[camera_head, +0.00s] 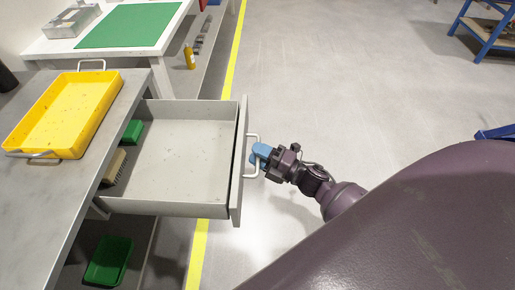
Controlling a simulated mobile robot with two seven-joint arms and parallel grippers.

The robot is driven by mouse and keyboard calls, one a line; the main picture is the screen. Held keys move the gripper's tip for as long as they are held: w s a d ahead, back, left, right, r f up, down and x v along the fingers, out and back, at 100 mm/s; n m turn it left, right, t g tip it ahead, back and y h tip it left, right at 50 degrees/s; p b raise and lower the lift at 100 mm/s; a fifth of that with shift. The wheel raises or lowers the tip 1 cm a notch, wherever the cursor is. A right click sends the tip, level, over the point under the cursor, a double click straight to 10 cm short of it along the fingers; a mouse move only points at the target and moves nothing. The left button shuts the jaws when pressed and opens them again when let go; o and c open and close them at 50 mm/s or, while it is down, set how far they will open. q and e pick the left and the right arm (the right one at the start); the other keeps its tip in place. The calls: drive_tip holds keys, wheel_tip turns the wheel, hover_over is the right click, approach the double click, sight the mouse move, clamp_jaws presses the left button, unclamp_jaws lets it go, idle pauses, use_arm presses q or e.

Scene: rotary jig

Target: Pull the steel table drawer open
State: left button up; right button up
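The grey drawer (180,150) of the steel table (85,195) stands far out from the table's right side. Its front panel (239,165) carries a pale bar handle (254,139). My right gripper (259,156) is at the handle, with its blue fingertips around the bar; they look closed on it. The inner fingertip faces are hidden at this angle. My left gripper is not in view.
A yellow tray (20,128) with metal handles stands on the tabletop. A green box (132,132) and a brush (114,167) lie inside the drawer. A green bin (109,262) is below.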

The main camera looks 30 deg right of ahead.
drive_tip(key=v, duration=1)
drive_tip(key=shift+s+d, duration=0.15)
drive_tip(key=shift+s, duration=0.1)
